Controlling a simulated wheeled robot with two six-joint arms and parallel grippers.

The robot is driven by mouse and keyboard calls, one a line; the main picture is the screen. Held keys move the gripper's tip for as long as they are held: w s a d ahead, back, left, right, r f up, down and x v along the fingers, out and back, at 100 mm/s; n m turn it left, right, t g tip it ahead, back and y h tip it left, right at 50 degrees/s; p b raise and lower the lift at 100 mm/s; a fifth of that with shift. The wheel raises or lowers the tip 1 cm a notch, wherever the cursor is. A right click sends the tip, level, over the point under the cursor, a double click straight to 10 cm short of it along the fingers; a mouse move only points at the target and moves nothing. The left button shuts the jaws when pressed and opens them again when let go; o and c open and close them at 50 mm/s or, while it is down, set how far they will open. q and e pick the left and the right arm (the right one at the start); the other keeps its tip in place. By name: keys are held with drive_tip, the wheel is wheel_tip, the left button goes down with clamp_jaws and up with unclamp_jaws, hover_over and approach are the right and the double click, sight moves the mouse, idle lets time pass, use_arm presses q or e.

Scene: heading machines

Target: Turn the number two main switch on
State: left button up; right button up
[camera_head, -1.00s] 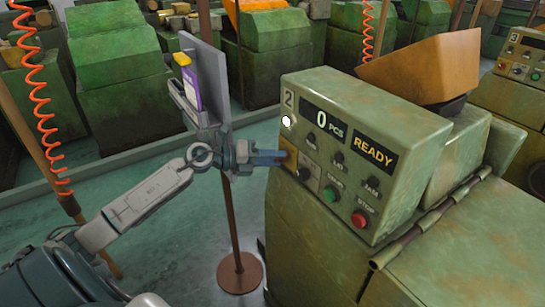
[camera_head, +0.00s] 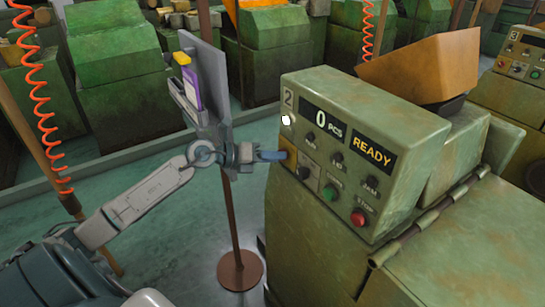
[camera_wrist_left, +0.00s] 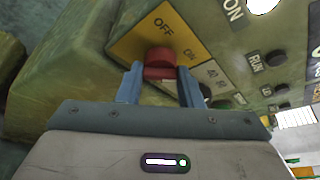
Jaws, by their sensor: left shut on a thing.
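The number two machine (camera_head: 400,130) has a control panel marked 2, with a counter reading 0 PCS and a READY sign. Its main switch is a red rotary knob (camera_wrist_left: 160,57) on a yellow plate (camera_wrist_left: 135,42) lettered OFF and ON, at the panel's lower left. My left gripper (camera_head: 278,156) reaches the switch from the left. In the left wrist view its blue fingers (camera_wrist_left: 161,76) stand on either side of the red knob and are shut on it. In the head view the fingers hide most of the knob. My right gripper is out of view.
A white lamp (camera_head: 286,120) glows above the switch. A black selector (camera_head: 303,173), a green button (camera_head: 329,193) and a red stop button (camera_head: 359,218) sit close by. A brown post (camera_head: 235,230) on a round base stands behind my left arm.

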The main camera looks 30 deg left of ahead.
use_arm(q)
drive_tip(key=shift+f, duration=0.1)
drive_tip(key=o, duration=1)
drive_tip(key=shift+s+a, duration=0.1)
drive_tip(key=shift+p+v, duration=5.3)
drive_tip(key=shift+p, duration=2.25)
